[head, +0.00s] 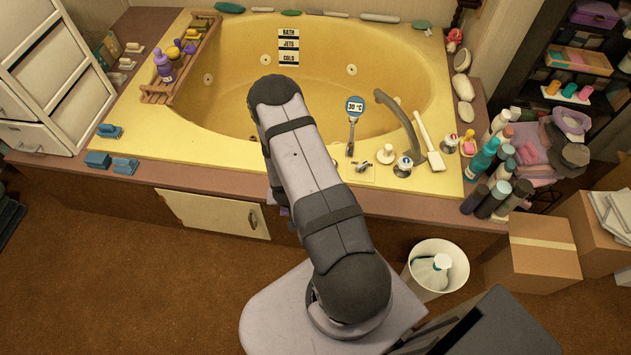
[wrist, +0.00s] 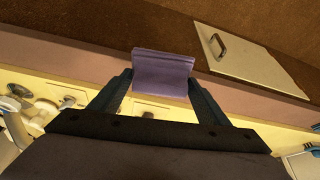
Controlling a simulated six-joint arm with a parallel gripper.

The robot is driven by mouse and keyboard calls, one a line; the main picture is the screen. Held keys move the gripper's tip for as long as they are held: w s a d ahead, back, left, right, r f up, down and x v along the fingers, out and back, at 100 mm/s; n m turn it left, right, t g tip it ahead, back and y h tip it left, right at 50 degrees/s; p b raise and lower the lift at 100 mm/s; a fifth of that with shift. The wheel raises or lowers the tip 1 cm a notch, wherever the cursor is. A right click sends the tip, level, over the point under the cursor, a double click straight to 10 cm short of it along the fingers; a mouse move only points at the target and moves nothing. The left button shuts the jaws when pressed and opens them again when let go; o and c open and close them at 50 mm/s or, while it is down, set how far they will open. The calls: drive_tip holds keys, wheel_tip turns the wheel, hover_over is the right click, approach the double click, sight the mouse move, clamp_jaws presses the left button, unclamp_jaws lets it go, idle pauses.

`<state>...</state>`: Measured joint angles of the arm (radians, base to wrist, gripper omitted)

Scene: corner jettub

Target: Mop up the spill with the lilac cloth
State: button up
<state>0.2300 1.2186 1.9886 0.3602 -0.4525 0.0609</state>
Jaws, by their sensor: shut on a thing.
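The lilac cloth (wrist: 162,66) is a folded pad in the wrist view, held between the two fingers of my gripper (wrist: 162,84). The gripper is shut on it. The cloth shows against the tub's brown ledge and yellow rim; I cannot tell whether it touches them. In the head view my arm hides the gripper and most of the cloth; only a small purple patch shows beside the arm, above the front ledge. I cannot make out a spill in either view; my arm covers part of the tub's front rim.
Several bottles (head: 484,158) crowd the right corner. A white bin (head: 452,251) stands below.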

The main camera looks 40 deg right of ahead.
drive_tip(key=shift+m+h, duration=0.4)
drive_tip(key=shift+m, duration=0.5)
drive_tip(key=w, duration=0.1)
drive_tip(key=w+f, duration=0.1)
drive_tip(key=w, duration=0.1)
drive_tip(key=w+a+f, duration=0.1)
drive_tip(key=shift+w+p, duration=0.3)
drive_tip(key=shift+w, duration=0.05)
drive_tip(key=shift+m+g, duration=0.4)
drive_tip(key=shift+m, duration=0.3)
drive_tip(key=w, duration=0.1)
drive_tip(key=w+d, duration=0.1)
drive_tip(key=w, duration=0.1)
drive_tip(key=w+d, duration=0.1)
drive_tip(key=shift+w+r, duration=0.15)
drive_tip(key=shift+r, duration=0.2)
drive_tip(key=shift+w+d+r, duration=0.25)
drive_tip(key=shift+w, duration=0.25)
drive_tip(key=shift+w+d+r, duration=0.25)
drive_tip(key=shift+w, duration=0.2)
drive_tip(key=shift+d, duration=0.2)
drive_tip(key=shift+s, duration=0.15)
drive_tip(key=shift+n, duration=0.3)
drive_tip(key=shift+f, duration=0.1)
